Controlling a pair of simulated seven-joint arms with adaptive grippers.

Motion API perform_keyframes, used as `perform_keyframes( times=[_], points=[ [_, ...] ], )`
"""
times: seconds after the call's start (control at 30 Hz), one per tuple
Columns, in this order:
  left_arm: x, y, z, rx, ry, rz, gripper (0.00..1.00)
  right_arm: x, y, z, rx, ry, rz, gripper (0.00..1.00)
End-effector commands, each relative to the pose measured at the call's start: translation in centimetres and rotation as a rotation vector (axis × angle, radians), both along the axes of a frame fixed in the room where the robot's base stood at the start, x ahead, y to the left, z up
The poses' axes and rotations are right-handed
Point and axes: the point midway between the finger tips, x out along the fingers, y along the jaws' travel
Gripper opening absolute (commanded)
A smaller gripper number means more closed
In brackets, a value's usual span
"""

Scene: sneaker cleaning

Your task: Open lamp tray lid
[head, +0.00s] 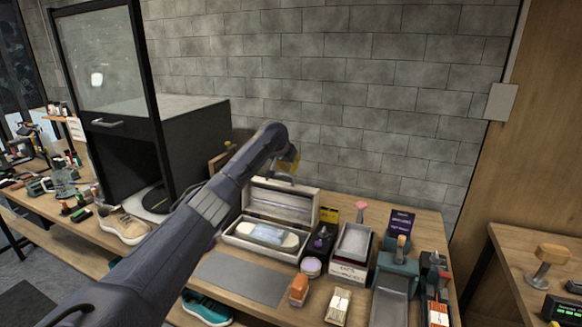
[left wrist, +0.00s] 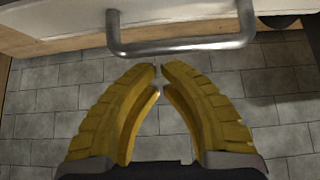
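The lamp tray is a pale case (head: 264,250) on the table, with a light, oblong lamp-like item (head: 267,235) lying inside. Its lid (head: 280,204) stands raised at the back, with its inside facing forward. My left gripper (head: 291,160), with yellow fingers, is above and behind the lid's top edge. In the left wrist view the two curved fingertips (left wrist: 160,66) nearly meet, with nothing seen between them. A metal handle (left wrist: 182,47) on the lid lies just beyond the tips and looks apart from them. My right gripper is out of view.
A black-framed cabinet (head: 160,130) stands left of the case. A beige sneaker (head: 124,226) and a grey mat (head: 241,277) are nearby. A metal tray (head: 354,243), brushes and small boxes crowd the right side. A brick wall (head: 340,90) is close behind.

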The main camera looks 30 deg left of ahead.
Motion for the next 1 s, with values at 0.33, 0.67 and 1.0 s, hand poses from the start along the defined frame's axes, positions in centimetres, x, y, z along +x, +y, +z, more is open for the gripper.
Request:
perform_keyframes(
  times=[0.33,0.67,1.0],
  points=[
    [-1.6,-0.2,-0.1,0.0,0.001,0.0,0.0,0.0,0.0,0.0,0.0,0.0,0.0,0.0],
    [-1.9,-0.3,0.0,0.001,0.0,0.001,0.0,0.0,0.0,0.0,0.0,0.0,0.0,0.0],
    [-1.1,-2.6,0.0,0.004,-0.022,-0.026,0.0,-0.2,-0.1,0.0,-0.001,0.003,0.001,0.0]
  ],
)
